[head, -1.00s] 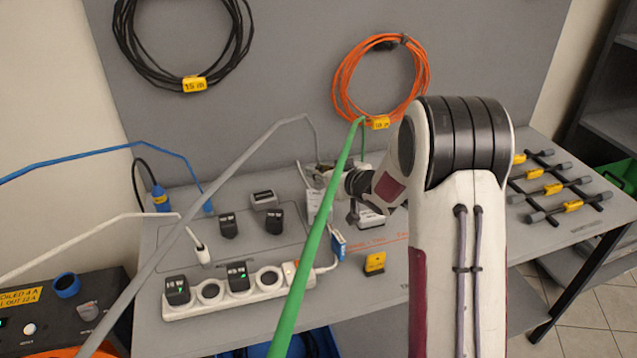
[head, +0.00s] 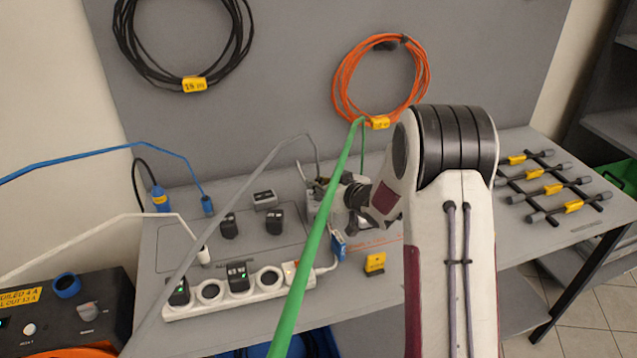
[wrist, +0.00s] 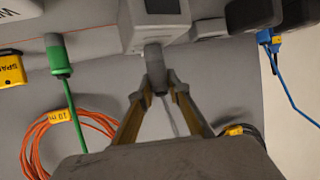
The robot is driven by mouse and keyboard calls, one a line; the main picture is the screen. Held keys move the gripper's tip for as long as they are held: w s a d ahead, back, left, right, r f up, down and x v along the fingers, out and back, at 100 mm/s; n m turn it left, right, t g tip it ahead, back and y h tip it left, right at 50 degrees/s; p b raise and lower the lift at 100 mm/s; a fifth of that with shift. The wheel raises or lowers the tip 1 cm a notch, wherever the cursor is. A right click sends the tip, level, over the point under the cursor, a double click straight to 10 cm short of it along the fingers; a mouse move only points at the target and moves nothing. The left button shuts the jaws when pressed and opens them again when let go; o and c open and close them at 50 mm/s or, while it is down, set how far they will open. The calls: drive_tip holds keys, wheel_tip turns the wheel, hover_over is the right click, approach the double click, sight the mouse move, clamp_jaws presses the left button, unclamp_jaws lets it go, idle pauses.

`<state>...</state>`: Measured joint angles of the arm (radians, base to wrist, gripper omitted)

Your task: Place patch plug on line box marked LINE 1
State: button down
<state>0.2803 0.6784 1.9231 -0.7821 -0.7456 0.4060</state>
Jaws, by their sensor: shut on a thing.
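My gripper (wrist: 158,92) is shut on a grey patch plug (wrist: 153,58) at the end of a grey cable. In the wrist view the plug points at a pale box (wrist: 152,28) with a dark face panel, and its tip meets the box's near edge in the picture. I cannot tell whether it is seated or only close. No LINE 1 marking is legible on this box. The arm hides part of the boxes there.
A green plug (wrist: 58,55) stands beside the pale box, and its green cable (head: 315,235) crosses the head view. A power strip (head: 215,300), black adapters (head: 275,222) and a yellow tag block (head: 375,263) occupy the table. An orange coil (head: 345,85) hangs behind.

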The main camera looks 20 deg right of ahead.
drive_tip(key=shift+f, duration=0.1)
drive_tip(key=c, duration=1.9)
unclamp_jaws()
drive_tip(key=shift+v, duration=6.05)
